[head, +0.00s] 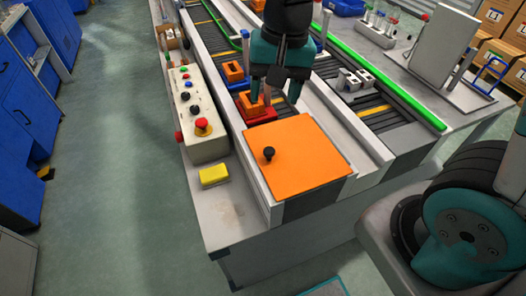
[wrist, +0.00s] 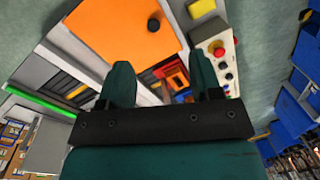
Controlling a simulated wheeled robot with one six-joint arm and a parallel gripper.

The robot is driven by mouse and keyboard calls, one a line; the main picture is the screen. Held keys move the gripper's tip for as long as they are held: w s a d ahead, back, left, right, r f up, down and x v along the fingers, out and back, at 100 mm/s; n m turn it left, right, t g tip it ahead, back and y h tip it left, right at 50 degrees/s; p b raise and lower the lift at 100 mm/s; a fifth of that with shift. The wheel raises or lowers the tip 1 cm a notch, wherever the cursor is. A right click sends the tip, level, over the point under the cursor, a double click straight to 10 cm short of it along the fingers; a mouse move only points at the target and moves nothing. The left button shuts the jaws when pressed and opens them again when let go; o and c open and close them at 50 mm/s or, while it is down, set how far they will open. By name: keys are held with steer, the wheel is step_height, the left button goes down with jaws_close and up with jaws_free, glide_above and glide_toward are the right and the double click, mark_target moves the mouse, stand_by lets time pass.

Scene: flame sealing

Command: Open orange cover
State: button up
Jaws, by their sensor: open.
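The orange cover (head: 300,165) is a flat square panel lying closed over the near end of the conveyor. A black knob (head: 269,153) stands near its left edge. In the wrist view the cover (wrist: 110,30) fills the upper left and the knob (wrist: 153,25) is near its right edge. My gripper (head: 275,98) is open and empty, pointing down just beyond the cover's far edge, apart from the knob. In the wrist view its two teal fingers (wrist: 161,66) are spread.
Orange block-like parts (head: 233,73) sit on the conveyor beyond the cover, one on a red base (head: 258,116) close to my gripper. A control box with a red button (head: 202,127) and a yellow block (head: 214,175) are on the left. A green rail (head: 385,87) runs along the right.

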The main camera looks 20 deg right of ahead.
mark_target(269, 150)
steer(key=w+d+f+m+h, duration=0.1)
steer(key=w+d+f+m, duration=0.1)
steer(key=w+f+m, duration=0.3)
step_height(269, 150, down, 17)
steer(key=shift+w+a+f+p, duration=0.1)
steer(key=shift+w+a+p, duration=0.05)
steer(key=shift+p, duration=0.65)
steer(key=shift+c, duration=0.2)
jaws_close()
